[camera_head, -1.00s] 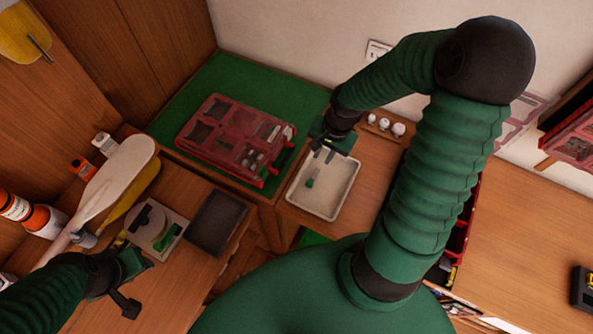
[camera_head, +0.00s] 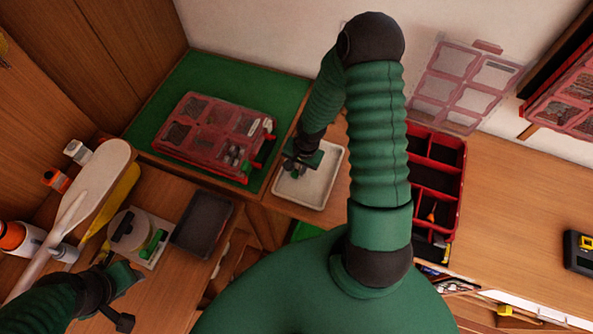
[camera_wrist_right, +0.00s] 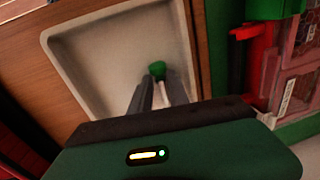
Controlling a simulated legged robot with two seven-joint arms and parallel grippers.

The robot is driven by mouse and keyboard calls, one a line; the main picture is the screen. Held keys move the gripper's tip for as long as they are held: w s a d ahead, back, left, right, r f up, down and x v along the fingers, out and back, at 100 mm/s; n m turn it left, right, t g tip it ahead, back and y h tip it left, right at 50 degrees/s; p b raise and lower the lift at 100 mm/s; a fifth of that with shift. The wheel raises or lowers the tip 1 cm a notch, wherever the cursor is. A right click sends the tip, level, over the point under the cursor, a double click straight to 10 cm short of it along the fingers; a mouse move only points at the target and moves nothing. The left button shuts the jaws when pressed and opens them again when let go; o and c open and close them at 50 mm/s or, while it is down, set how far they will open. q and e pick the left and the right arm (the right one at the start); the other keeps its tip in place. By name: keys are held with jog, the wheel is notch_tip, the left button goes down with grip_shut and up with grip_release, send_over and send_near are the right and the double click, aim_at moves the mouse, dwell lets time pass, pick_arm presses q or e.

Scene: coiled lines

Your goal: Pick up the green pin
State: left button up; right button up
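The green pin (camera_head: 295,174) is in the pale tray (camera_head: 335,164) in the head view, partly hidden by my right gripper (camera_head: 294,170). In the right wrist view its green top (camera_wrist_right: 157,69) shows just beyond the two grey fingertips of this gripper (camera_wrist_right: 159,86), in line with the gap between them. The fingers look apart, with no clear grip on the pin. Its lower part is hidden. My left gripper (camera_head: 128,297) is over the left bench, away from the pin; its finger opening is unclear.
A red compartment case (camera_head: 215,138) lies on the green mat left of the tray. A red open organizer (camera_head: 437,175) stands to the right, beyond my right arm. A dark tray (camera_head: 203,225), a paddle (camera_head: 100,180) and bottles crowd the left bench.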

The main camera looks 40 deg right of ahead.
jog(key=shift+w+f, duration=0.1)
jog(key=shift+f, duration=0.1)
jog(key=shift+c, duration=0.3)
jog(key=shift+d, duration=0.1)
grip_shut()
